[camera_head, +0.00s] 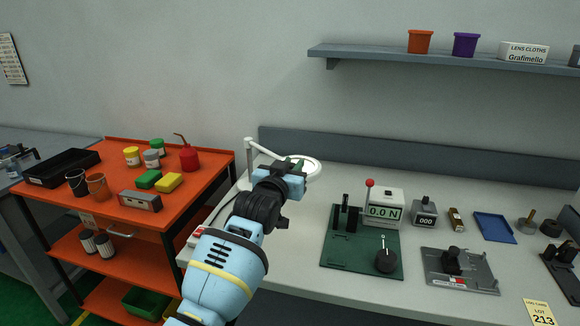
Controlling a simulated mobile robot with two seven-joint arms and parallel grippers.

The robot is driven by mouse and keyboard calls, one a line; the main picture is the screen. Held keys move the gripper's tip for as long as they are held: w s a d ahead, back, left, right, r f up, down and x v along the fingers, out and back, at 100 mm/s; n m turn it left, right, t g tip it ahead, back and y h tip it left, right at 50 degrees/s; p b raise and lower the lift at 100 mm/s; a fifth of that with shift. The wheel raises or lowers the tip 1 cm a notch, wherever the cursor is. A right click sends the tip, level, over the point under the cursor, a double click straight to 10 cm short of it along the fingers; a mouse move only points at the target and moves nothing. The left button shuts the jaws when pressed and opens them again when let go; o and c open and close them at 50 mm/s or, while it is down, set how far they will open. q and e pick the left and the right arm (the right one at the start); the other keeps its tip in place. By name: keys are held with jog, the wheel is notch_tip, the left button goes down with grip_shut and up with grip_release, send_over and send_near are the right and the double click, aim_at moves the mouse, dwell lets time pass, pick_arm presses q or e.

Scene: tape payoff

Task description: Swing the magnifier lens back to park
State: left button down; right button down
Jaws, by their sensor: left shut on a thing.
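The magnifier has a white post (248,160) at the left end of the white bench, with a white arm reaching right to a round, white-rimmed lens (317,168). My left arm comes up from the bottom, and its gripper (294,164) is shut on the magnifier at the lens's near left side. The gripper hides part of the lens rim and the exact grip point. My right gripper is not in view.
A green base plate (362,266) with a "0.0 N" gauge (384,208) stands right of the lens. A grey fixture (470,284) and blue tray (494,228) lie further right. An orange cart (190,207) stands left of the bench. A shelf (400,55) hangs above.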

pick_arm(q)
jog(key=shift+f, duration=0.15)
jog(key=c, duration=1.3)
grip_release()
jog(key=shift+s, duration=0.1)
jog(key=p+v, duration=0.1)
jog(key=v, duration=0.6)
jog(key=shift+s+a, duration=0.2)
jog(key=shift+s, duration=0.1)
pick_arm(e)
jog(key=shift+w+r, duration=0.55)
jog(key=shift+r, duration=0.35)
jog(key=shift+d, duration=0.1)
